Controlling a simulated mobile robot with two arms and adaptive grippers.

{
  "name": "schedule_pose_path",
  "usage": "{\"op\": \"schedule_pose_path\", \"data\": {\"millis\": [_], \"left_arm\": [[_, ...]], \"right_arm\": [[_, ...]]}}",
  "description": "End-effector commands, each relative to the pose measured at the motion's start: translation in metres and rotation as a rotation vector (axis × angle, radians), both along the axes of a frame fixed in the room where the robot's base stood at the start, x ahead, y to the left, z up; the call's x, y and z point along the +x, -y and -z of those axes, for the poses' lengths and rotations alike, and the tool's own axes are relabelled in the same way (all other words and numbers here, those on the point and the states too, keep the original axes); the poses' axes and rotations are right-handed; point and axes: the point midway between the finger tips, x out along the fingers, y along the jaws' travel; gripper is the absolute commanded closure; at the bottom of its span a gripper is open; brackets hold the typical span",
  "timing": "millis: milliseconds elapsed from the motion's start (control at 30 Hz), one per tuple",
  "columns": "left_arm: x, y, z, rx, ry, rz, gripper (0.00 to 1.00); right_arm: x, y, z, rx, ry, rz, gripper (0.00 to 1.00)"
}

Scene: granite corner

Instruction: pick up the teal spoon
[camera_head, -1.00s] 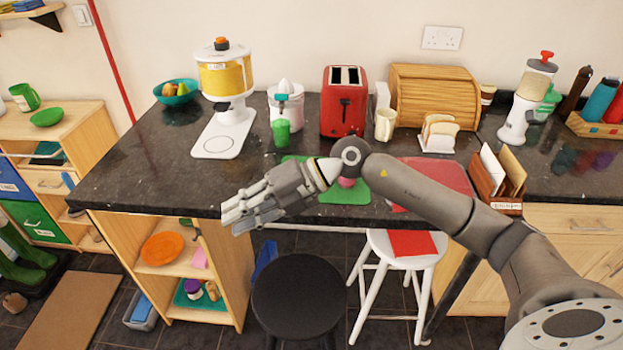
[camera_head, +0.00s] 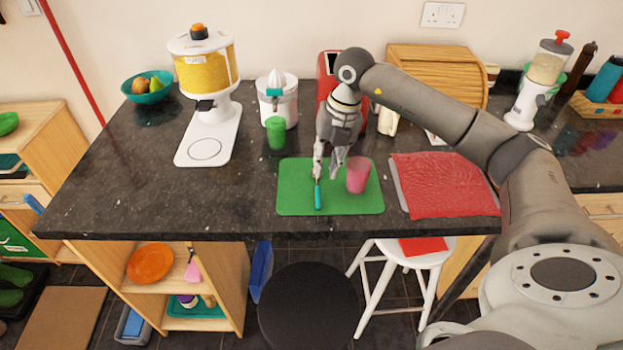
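The teal spoon (camera_head: 318,197) lies on the green mat (camera_head: 360,204) near the front of the dark counter, pointing toward the front edge. Its far end is hidden at my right gripper. My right gripper (camera_head: 326,175) points down over the mat, with its left finger at the spoon's far end and a gap between its fingers. It looks open, and I cannot tell whether it touches the spoon. My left gripper is not in view.
A pink cup (camera_head: 358,176) stands on the mat close to the right of my gripper. A green cup (camera_head: 276,133) stands by the juicer (camera_head: 278,97). A red mat (camera_head: 445,185) lies to the right. The counter's left front is clear.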

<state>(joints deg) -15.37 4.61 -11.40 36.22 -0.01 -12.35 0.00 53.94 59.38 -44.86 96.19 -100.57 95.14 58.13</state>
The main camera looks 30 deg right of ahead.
Motion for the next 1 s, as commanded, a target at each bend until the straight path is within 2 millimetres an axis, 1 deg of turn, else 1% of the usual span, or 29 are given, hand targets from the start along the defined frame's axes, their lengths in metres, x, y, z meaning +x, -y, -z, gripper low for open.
{"op": "schedule_pose_path", "data": {"millis": [33,200,300,367,433,500,600,667,767,933,967,1000], "left_arm": [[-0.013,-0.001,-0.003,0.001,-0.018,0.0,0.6],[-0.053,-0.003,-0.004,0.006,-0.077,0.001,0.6],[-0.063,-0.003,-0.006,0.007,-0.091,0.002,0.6],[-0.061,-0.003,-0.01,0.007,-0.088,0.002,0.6],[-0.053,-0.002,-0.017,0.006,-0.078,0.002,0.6],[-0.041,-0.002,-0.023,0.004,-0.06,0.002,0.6],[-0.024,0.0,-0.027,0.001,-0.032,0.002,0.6],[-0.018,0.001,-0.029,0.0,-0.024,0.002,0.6],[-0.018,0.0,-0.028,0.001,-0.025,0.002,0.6],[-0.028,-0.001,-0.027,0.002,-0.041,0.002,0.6],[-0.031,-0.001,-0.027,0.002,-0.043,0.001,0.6],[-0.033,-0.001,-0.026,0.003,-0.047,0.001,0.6]], "right_arm": [[0.0,-0.002,0.008,0.0,-0.004,-0.001,0.81],[0.003,-0.006,0.028,0.002,0.0,-0.002,0.81],[0.003,-0.007,0.033,0.003,0.0,-0.002,0.81],[0.003,-0.008,0.038,0.003,-0.001,-0.003,0.81],[0.004,-0.009,0.047,0.003,-0.003,-0.002,0.81],[0.005,-0.011,0.058,0.004,-0.003,-0.002,0.81],[0.007,-0.013,0.073,0.004,-0.001,-0.002,0.81],[0.008,-0.014,0.078,0.004,0.001,-0.002,0.81],[0.008,-0.014,0.083,0.002,0.002,-0.003,0.81],[0.008,-0.014,0.083,0.002,0.002,-0.003,0.81],[0.008,-0.014,0.083,0.002,0.002,-0.003,0.83],[0.008,-0.014,0.083,0.003,0.002,-0.003,0.88]]}}
